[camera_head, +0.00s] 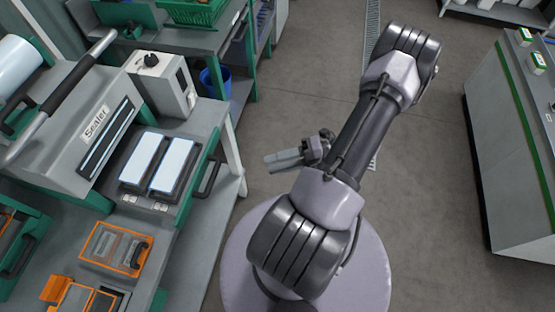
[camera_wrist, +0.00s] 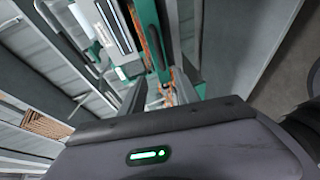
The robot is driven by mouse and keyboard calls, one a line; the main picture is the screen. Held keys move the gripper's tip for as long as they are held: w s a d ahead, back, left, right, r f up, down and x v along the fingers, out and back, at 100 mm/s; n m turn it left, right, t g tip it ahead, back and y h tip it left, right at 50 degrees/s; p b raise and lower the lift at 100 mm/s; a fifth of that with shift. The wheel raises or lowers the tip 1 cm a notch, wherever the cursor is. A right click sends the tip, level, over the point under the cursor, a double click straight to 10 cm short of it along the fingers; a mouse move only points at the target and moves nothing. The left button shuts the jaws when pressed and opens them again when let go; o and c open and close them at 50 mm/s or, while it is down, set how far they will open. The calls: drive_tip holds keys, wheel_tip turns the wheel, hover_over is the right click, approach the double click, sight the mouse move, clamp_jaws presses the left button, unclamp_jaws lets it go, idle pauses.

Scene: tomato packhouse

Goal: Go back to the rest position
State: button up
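My gripper (camera_head: 285,160) hangs in the air over the floor, just right of the sealer bench, with its fingers pointing left towards the bench edge. In the wrist view my gripper (camera_wrist: 161,93) shows two grey fingers apart, with green and orange background between them. I see nothing held between them. My arm is folded and reaches up and right from my round base, with the gripper below the bent upper links. Part of the gripper's mount is hidden behind my arm.
On the left stands a bench (camera_head: 192,215) with a sealer machine (camera_head: 95,125), two pale pads (camera_head: 172,172) and orange-framed trays (camera_head: 117,248). A green crate (camera_head: 190,12) and blue bin (camera_head: 214,82) are behind. A grey cabinet (camera_head: 505,150) stands right. The floor (camera_head: 425,190) between is clear.

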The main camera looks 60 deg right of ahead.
drive_tip(key=shift+s+d, duration=0.1)
idle(0.3)
drive_tip(key=w+a+r+n+g+h+b, duration=0.1)
drive_tip(key=w+a+r+n+g, duration=0.4)
drive_tip(key=n, duration=0.5)
drive_tip(key=w+a+r+n+g+h+b, duration=0.15)
drive_tip(key=w+a+r+n+g, duration=0.4)
drive_tip(key=n, duration=0.55)
drive_tip(key=s+a+r+n+t+h+b, duration=0.1)
drive_tip(key=s+a+r+n+t+h, duration=0.1)
drive_tip(key=a+r+n, duration=0.4)
drive_tip(key=s+a+r+n+t+h, duration=0.2)
drive_tip(key=a+r+n+h, duration=0.2)
drive_tip(key=n, duration=1.1)
drive_tip(key=a+r, duration=0.3)
drive_tip(key=a, duration=0.2)
drive_tip(key=shift+s+r+b, duration=0.2)
drive_tip(key=shift+s+b, duration=0.05)
drive_tip(key=shift+b, duration=0.15)
drive_tip(key=shift+a, duration=0.1)
